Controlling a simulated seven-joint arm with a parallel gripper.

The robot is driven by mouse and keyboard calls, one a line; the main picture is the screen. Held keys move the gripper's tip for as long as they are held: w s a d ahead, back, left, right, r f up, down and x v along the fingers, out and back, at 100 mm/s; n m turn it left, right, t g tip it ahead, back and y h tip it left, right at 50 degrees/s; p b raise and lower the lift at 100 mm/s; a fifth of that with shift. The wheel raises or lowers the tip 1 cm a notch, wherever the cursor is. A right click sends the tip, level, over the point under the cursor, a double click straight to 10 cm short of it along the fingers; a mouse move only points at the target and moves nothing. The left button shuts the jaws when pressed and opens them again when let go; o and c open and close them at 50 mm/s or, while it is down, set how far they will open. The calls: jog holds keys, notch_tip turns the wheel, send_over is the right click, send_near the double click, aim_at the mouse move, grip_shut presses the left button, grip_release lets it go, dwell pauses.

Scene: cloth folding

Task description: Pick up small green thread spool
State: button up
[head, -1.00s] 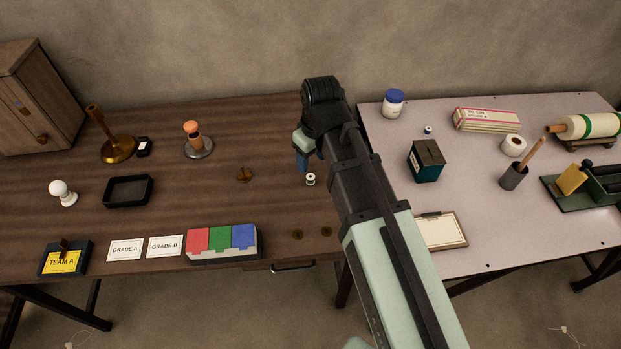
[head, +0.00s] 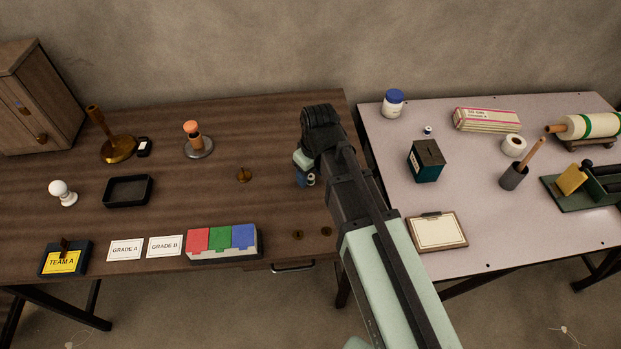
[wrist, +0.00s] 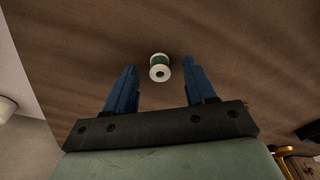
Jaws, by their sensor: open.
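The small green thread spool (wrist: 159,67) stands on the brown table in the wrist view, with white rims and a band of green thread. It lies just beyond my gripper's fingertips and roughly midway between them. My gripper (wrist: 161,70) is open, with its two blue fingers apart and nothing between them. In the head view the spool (head: 311,179) is partly hidden beside my gripper (head: 304,182), near the right side of the brown table.
A red, green and blue block box (head: 222,243) sits at the front edge. The pale table (head: 480,240) is to the right. The wood around the spool is clear.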

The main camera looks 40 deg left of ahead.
jog(key=shift+f, duration=0.2)
grip_shut()
dwell(0.4)
jog(key=shift+r, duration=0.1)
